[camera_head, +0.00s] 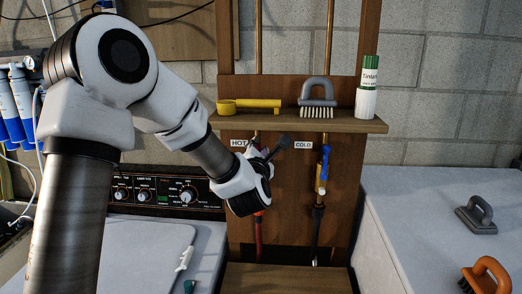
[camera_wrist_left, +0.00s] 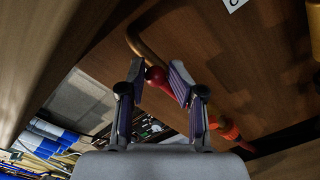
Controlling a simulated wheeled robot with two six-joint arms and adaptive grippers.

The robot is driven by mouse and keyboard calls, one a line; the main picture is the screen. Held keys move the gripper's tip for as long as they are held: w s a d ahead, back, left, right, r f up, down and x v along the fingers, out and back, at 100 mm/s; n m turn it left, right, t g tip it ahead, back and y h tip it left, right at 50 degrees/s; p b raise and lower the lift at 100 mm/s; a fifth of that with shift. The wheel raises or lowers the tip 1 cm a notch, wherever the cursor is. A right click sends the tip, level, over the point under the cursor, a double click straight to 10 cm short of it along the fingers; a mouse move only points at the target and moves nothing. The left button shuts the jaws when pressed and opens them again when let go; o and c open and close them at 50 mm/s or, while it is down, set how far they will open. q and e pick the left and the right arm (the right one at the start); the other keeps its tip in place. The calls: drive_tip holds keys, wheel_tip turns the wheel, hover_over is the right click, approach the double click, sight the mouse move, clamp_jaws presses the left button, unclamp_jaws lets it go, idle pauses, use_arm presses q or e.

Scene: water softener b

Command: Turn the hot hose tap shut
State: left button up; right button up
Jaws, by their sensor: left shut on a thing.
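My left gripper (camera_head: 268,152) reaches to the wooden board under the HOT label (camera_head: 240,143). Its two purple-padded fingers show in the left wrist view (camera_wrist_left: 160,76), shut on the hot hose tap's red handle (camera_wrist_left: 155,76). The fingers stand a little apart with the round red end between them. More of the red tap shows beside the right finger. In the head view the gripper hides most of the hot tap; its red hose (camera_head: 259,238) hangs below. My right gripper is in neither view.
The cold tap (camera_head: 322,170), with a blue handle, is right of my gripper under the COLD label (camera_head: 303,145). A shelf (camera_head: 290,122) above holds a yellow tool (camera_head: 250,104), a grey brush (camera_head: 318,95) and a green-white bottle (camera_head: 367,85). A washing machine (camera_head: 150,235) stands left.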

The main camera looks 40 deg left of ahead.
use_arm(q)
drive_tip(key=shift+a, duration=0.2)
drive_tip(key=shift+c, duration=0.8)
drive_tip(key=shift+f, duration=0.1)
